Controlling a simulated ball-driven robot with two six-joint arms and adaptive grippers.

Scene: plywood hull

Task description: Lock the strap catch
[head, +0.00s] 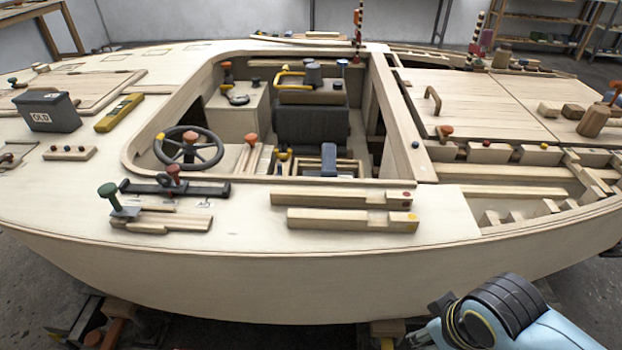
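A dark strap-like bar (172,188) lies across the near left deck, with a dark red knob (174,172) standing near its middle. It may be the strap catch, but I cannot tell for sure or see whether it is locked. Just left of it, a green-topped knob (107,190) stands tilted on a grey plate. Pale wooden pieces (180,222) lie in front of the bar. My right gripper (430,322) is only partly in view at the bottom edge, in front of the hull and well right of the bar; its fingers are unclear. My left gripper is out of view.
A steering wheel (188,149) stands in the open cockpit behind the bar. Two pale wooden latch blocks (340,198) (352,220) lie on the deck to its right. A grey "OLD" box (47,110) and a yellow tool (119,113) stand further back left. The hull side (250,280) drops below the deck edge.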

